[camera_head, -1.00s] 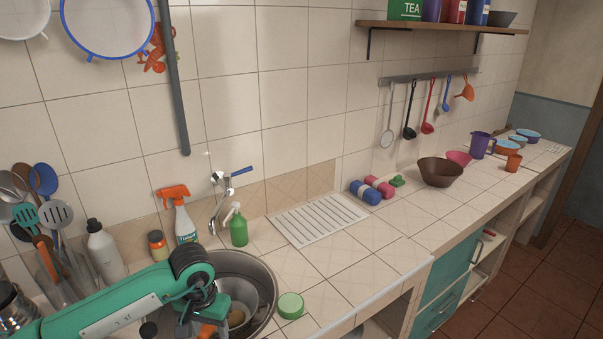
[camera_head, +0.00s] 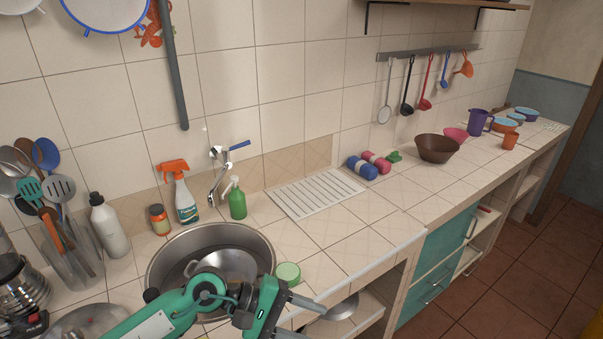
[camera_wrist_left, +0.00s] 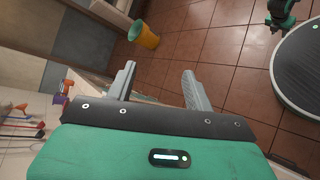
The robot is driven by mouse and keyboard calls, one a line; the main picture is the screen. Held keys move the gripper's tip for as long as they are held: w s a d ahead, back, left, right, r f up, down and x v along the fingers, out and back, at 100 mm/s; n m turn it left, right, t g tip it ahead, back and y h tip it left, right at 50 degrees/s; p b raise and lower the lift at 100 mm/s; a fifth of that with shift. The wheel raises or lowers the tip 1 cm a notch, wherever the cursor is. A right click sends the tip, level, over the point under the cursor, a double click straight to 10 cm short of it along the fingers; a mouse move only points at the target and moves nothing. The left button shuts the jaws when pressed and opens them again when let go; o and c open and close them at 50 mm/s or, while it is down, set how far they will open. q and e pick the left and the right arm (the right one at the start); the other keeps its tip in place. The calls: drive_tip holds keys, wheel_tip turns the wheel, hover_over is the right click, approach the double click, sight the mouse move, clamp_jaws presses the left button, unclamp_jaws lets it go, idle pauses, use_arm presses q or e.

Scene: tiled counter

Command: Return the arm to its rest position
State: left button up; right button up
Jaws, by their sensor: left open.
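My left arm reaches in from the bottom left in the head view. My left gripper (camera_head: 308,320) is over the front edge of the counter, just right of the sink (camera_head: 160,262), with its fingers apart and pointing right. In the left wrist view the same gripper (camera_wrist_left: 158,74) has nothing between its two grey fingers, and the tiled floor shows beyond them. A teal and black part at the top right of that view looks like the end of my right arm; its fingers are too small to make out.
A pan lies in the sink. A green round sponge (camera_head: 288,274) sits on the counter close to the left gripper. A soap bottle (camera_head: 237,200) and spray bottle (camera_head: 184,196) stand behind the sink.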

use_arm(q)
wheel_tip(320, 180, up, 13)
drive_tip(key=w+a+n+t+h, duration=0.25)
drive_tip(key=n+t+h, duration=0.45)
drive_tip(key=n+t, duration=0.9)
drive_tip(key=w+a+f+n+t+y, duration=0.1)
drive_tip(key=w+a+n+t+y, duration=0.25)
drive_tip(key=n, duration=0.75)
drive_tip(key=a+f+n+t+y, duration=0.2)
drive_tip(key=a+n+y, duration=0.2)
drive_tip(key=n+y, duration=0.55)
drive_tip(key=s+a+f+n+g+y, duration=0.4)
drive_tip(key=a+f+n+g+y, duration=0.25)
drive_tip(key=a+f+n, duration=0.85)
drive_tip(key=s+d+f+n+g, duration=0.1)
drive_tip(key=s+f+n+g, duration=0.5)
drive_tip(key=s, duration=0.4)
drive_tip(key=s+f+n+g, duration=0.45)
drive_tip(key=s+n, duration=0.25)
drive_tip(key=s, duration=0.2)
wheel_tip(320, 180, down, 31)
drive_tip(key=g, duration=0.1)
drive_tip(key=s+a+f+g, duration=0.1)
drive_tip(key=s+a+f, duration=0.2)
drive_tip(key=s+f, duration=1.7)
drive_tip(key=shift+s+f, duration=0.2)
drive_tip(key=shift+f, duration=0.05)
